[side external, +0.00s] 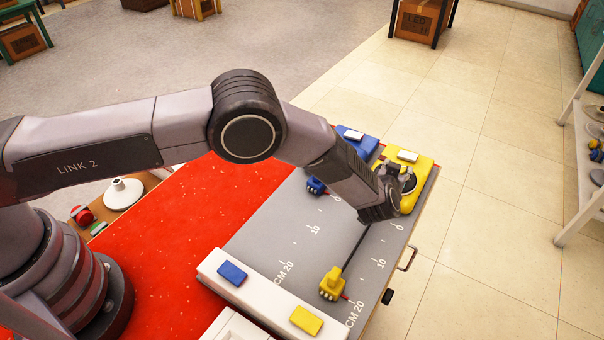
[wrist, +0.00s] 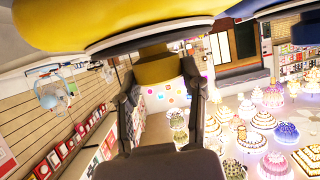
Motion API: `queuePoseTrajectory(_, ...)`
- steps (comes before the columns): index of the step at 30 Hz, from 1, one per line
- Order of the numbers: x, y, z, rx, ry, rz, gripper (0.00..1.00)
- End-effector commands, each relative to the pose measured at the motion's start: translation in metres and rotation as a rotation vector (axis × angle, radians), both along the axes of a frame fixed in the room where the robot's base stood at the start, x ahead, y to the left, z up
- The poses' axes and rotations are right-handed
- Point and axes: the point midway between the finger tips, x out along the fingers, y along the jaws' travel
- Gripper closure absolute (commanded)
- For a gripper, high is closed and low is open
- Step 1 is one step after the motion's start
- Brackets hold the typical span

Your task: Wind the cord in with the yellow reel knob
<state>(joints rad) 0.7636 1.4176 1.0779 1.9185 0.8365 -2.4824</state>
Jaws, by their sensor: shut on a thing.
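The yellow reel (side external: 423,163) stands at the far right corner of the grey board (side external: 290,232). My gripper (side external: 395,180) is at this reel, and its fingers partly hide it in the side view. In the wrist view my gripper (wrist: 158,80) is shut on the yellow knob (wrist: 157,67), below the large yellow underside (wrist: 110,22). A dark cord (side external: 354,247) runs from near the reel to a small yellow block (side external: 331,285), which lies beside the scale between the 10 and 20 marks.
A blue reel (side external: 358,146) stands left of the yellow one, with a blue block (side external: 315,186) close by. A white bar (side external: 265,300) with blue and yellow pads crosses the near end. A red surface (side external: 180,225) lies left of the board.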

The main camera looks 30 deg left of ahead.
Motion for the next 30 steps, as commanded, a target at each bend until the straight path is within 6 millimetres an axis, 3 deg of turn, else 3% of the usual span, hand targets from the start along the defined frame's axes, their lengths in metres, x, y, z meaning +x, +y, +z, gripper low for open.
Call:
queuePoseTrajectory(1,0.0,0.0003,0.0,0.0,0.0,0.001,0.79)
queuePoseTrajectory(5,0.0,0.0003,0.0,0.0,0.0,0.001,0.94)
queuePoseTrajectory(11,0.0011,0.0017,0.001,0.003,-0.005,-0.042,0.94)
queuePoseTrajectory(24,0.0023,0.0045,0.0014,0.0,-0.003,-0.342,0.94)
queuePoseTrajectory(30,0.0018,0.0042,0.0013,-0.002,-0.002,-0.399,0.94)
